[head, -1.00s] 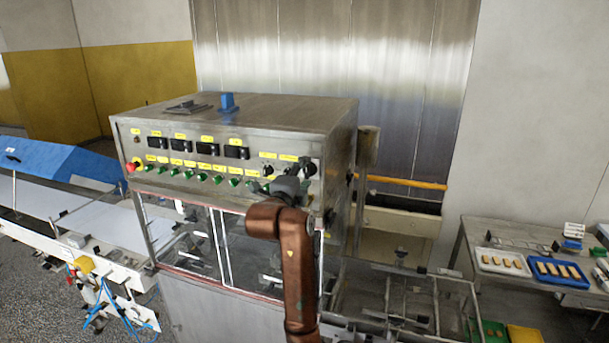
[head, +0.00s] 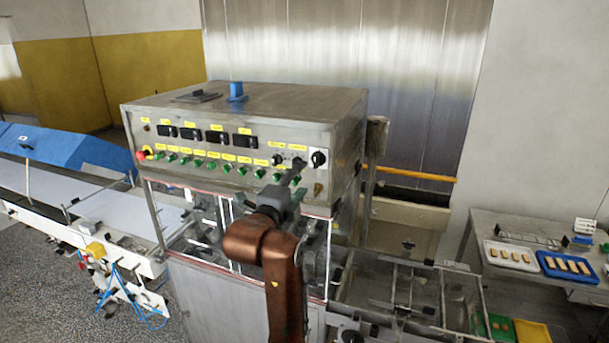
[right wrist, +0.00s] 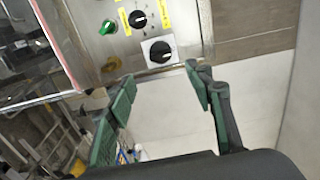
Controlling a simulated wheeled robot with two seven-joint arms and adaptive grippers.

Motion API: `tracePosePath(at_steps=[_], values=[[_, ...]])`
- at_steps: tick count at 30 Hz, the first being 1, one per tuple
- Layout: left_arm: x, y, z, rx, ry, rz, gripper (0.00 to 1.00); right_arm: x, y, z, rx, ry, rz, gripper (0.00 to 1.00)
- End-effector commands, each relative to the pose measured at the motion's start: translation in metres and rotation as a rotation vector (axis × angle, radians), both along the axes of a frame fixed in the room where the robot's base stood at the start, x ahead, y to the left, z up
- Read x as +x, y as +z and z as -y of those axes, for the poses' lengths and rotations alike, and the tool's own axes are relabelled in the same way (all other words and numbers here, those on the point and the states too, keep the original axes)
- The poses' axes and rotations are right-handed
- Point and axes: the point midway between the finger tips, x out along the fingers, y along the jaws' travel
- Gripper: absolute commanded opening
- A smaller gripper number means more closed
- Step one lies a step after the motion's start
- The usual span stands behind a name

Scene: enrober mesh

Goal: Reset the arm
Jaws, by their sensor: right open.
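My right gripper (head: 297,168) is in front of the control panel (head: 215,150) of the steel machine, near the panel's lower right part. Its fingers look small and dark in the head view. In the right wrist view its green-padded fingers (right wrist: 160,73) are spread apart with nothing between them. A black rotary knob on a white plate (right wrist: 160,51) lies just beyond the fingertips, apart from them. It also shows at the panel's right end in the head view (head: 318,158). My left gripper is not in view.
A red button (head: 141,155), green knobs (head: 227,169) and dark displays (head: 217,138) line the panel. A conveyor with a blue cover (head: 75,153) runs left. A side table (head: 495,226) at right holds a white tray (head: 511,243) and a blue tray (head: 540,262).

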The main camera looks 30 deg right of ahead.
Motion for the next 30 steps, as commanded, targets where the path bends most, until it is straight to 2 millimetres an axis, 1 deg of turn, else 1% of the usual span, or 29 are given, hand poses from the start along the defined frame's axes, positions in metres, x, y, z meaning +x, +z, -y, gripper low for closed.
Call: tracePosePath(at_steps=[4,17,20,23,26,27,28,29,30], values=[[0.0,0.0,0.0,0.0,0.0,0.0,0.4,-0.004,0.0,-0.004,0.001,0.001,0.0,0.48],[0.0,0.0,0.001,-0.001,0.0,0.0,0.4,-0.004,0.0,-0.004,0.0,0.001,0.0,0.48],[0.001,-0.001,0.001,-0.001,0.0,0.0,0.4,0.0,-0.008,-0.001,-0.01,-0.017,-0.008,0.48],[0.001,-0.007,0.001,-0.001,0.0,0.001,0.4,0.012,-0.038,0.013,-0.055,-0.086,-0.032,0.48],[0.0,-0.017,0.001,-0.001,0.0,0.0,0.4,0.031,-0.094,0.036,-0.174,-0.197,-0.072,0.48],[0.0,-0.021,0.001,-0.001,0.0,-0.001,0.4,0.039,-0.121,0.044,-0.247,-0.238,-0.09,0.48],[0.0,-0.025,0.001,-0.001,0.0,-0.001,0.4,0.046,-0.143,0.049,-0.309,-0.261,-0.106,0.48],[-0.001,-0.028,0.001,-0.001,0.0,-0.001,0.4,0.053,-0.165,0.052,-0.375,-0.276,-0.121,0.48],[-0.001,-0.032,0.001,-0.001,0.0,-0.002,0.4,0.061,-0.193,0.054,-0.46,-0.285,-0.141,0.48]])
